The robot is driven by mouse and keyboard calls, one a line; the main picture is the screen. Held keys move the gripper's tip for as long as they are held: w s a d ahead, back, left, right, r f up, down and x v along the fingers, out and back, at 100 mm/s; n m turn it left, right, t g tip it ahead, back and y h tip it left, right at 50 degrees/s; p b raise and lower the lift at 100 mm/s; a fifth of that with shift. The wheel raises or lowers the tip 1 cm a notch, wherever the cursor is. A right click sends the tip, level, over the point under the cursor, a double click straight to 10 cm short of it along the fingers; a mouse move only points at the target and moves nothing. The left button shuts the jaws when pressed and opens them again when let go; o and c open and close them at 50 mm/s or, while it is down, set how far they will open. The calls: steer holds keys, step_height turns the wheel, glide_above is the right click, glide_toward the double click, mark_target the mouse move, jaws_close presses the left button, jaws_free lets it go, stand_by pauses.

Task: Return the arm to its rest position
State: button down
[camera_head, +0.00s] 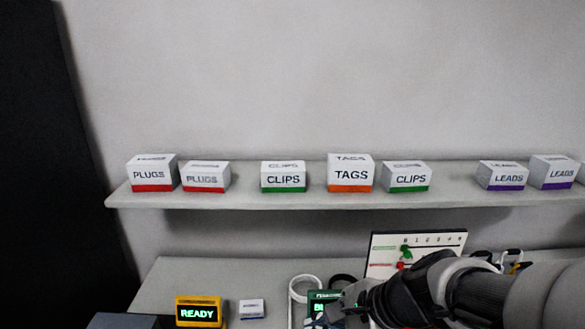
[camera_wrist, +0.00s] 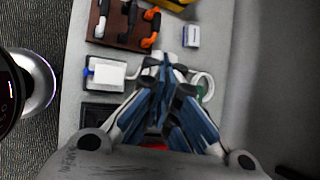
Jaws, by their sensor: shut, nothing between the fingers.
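My gripper (camera_head: 345,306) is at the lower right of the head view, above the table (camera_head: 160,285), with my arm reaching in from the right edge. In the wrist view my gripper (camera_wrist: 165,62) points away over the table, its blue-grey fingers closed together at the tips with nothing between them. A white cable ring (camera_wrist: 209,84) lies just right of the fingertips in the wrist view. In the head view my gripper partly covers a device with a green display (camera_head: 322,296).
A yellow READY device (camera_head: 198,313) and small white box (camera_head: 251,309) stand left on the table. A numbered board (camera_head: 385,245) stands behind my arm. A shelf (camera_head: 230,201) with labelled boxes runs above. The wrist view shows a brown board (camera_wrist: 118,35) with connectors.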

steer(key=s+d+r+n+h, duration=0.2)
steer(key=s+d+n+h, duration=0.1)
steer(key=s+n, duration=0.4)
steer(key=s+d+r+n+h, duration=0.2)
steer(key=s+d+n, duration=0.3)
steer(key=n, duration=0.5)
steer(key=s+h, duration=0.1)
steer(key=s, duration=0.1)
steer(key=shift+s+d+r+n, duration=0.3)
steer(key=shift+s, duration=0.05)
